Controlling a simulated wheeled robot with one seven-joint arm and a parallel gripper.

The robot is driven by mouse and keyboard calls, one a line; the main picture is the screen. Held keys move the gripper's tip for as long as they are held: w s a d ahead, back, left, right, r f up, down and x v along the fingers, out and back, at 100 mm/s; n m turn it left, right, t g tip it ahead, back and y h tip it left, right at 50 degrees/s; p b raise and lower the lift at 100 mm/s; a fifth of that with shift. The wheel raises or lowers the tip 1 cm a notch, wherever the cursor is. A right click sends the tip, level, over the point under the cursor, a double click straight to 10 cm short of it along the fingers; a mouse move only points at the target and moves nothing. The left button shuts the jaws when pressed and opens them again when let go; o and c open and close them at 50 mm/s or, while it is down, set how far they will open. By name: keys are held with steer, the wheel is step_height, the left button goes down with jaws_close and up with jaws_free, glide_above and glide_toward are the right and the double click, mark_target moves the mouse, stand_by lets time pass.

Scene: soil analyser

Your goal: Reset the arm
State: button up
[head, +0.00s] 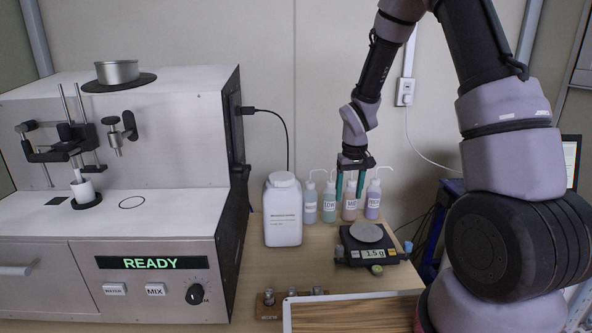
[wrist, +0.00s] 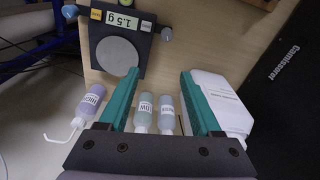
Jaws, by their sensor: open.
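My gripper (head: 350,184) is open and empty, with its teal fingers pointing down above the small bottles behind the scale. In the wrist view my gripper (wrist: 160,78) shows its two fingers well apart with bare table between their tips. The scale (head: 352,248) reads 1.5 g and has a round grey plate; it also shows in the wrist view (wrist: 100,70). My arm comes in from the right and bends down to the gripper.
Several small wash bottles (head: 310,203) stand in a row near my fingers. A large white bottle (head: 282,215) stands left of them. The analyser (head: 130,225) fills the left side and reads READY. A white-framed tray (head: 350,313) lies at the front. A cable hangs from a wall socket (head: 405,92).

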step_height(320, 180, up, 13)
steer(key=s+d+m+t, duration=0.2)
steer(key=s, duration=0.1)
steer(key=s+d+r+m+t+y, duration=0.1)
steer(key=s+r+m+t, duration=0.1)
steer(key=s+r, duration=0.7)
steer(key=s+d+r+m+t, duration=0.1)
steer(key=s+r+m+t, duration=0.1)
steer(key=s+r, duration=0.7)
steer(key=shift+s+d+r+y, duration=0.3)
steer(key=shift+s+r+y, duration=0.1)
steer(key=shift+s, duration=0.2)
